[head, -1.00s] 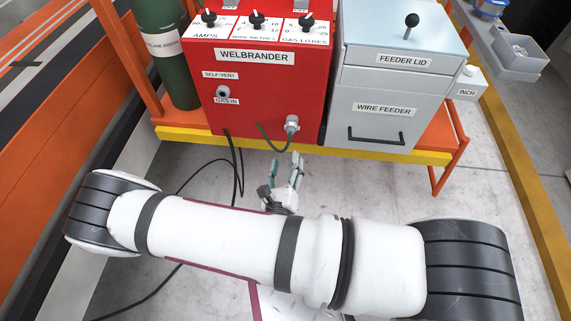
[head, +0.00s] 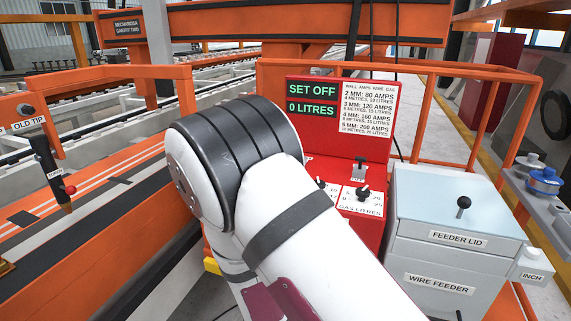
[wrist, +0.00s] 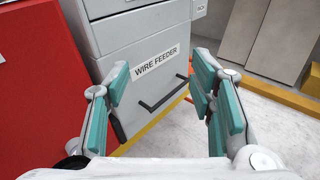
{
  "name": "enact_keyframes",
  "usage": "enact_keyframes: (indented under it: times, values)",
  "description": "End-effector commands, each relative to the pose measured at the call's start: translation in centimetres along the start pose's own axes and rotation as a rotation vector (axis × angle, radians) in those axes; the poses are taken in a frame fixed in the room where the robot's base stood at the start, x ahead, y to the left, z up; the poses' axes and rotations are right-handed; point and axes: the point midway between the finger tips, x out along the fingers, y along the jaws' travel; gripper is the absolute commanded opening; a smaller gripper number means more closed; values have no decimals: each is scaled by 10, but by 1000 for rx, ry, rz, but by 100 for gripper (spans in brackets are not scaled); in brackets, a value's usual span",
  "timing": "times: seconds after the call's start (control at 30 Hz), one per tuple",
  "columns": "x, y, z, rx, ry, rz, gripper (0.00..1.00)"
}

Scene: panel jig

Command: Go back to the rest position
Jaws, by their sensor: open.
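My gripper (wrist: 160,108) shows in the wrist view with its two teal-padded fingers spread apart and nothing between them. It faces the grey wire feeder (wrist: 130,40), whose label and black handle appear beyond and between the fingers, apart from them. In the head view my gripper is out of sight, and my white arm fills the middle. The arm hides much of the red welder cabinet (head: 373,225). The wire feeder (head: 440,258) stands to its right with the feeder lid closed.
An orange rail frame (head: 440,70) stands behind the welder. A torch (head: 45,165) hangs at the left by the orange gantry. A grey shelf with a blue spool (head: 543,181) is at the right. Pale floor (wrist: 280,125) is open at the right of the wrist view.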

Motion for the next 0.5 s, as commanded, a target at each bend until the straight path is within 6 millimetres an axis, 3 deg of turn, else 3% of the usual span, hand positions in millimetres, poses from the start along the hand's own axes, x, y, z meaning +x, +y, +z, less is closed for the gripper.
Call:
enact_keyframes:
  times: [0.03, 0.2, 0.5]
  values:
    - [2, -9, 18, 61, 33, -67, 50]
    - [6, -42, 61, 253, 143, -284, 50]
    - [-6, -99, 121, 608, 351, -631, 50]
